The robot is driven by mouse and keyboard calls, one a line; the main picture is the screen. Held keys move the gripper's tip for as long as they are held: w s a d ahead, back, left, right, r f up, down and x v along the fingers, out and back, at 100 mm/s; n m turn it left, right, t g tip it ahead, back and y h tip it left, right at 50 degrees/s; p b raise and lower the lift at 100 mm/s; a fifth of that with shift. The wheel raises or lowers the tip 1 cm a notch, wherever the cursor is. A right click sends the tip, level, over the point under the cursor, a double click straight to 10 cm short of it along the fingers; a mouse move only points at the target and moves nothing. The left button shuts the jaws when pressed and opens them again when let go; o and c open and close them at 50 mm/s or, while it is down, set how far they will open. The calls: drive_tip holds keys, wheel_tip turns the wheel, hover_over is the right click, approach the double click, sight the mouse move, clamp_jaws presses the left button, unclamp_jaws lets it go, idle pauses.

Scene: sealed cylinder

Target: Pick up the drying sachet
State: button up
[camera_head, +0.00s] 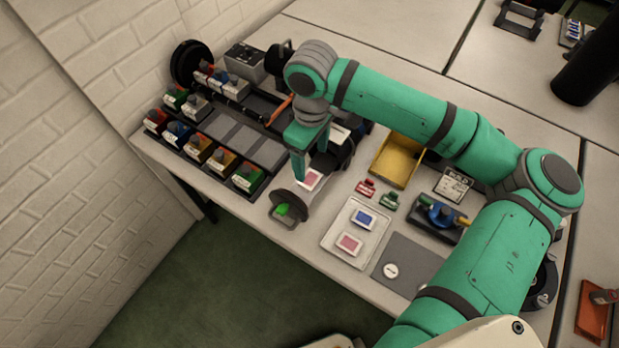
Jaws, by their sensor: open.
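Small flat white packets look like sachets, but I cannot read which one is the drying sachet. A white packet with a blue panel (364,218) and one with a pink panel (349,243) lie on a pale tray (334,240). Another pink-panelled packet (313,179) shows right beside my gripper, partly hidden by it. My gripper (304,176) points down over the left-middle of the table, left of and behind the tray. It is open. I cannot tell whether its fingers touch the packet near it.
A round dark stand with a green part (289,206) is near the front edge. Right of my gripper are a yellow bin (396,160), small red (366,188) and green clips, and a grey mat (412,258) with a white disc.

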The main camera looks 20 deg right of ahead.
sight(310, 179)
drive_tip(key=shift+f, duration=4.2)
drive_tip(key=shift+a, duration=0.1)
drive_tip(key=c, duration=1.1)
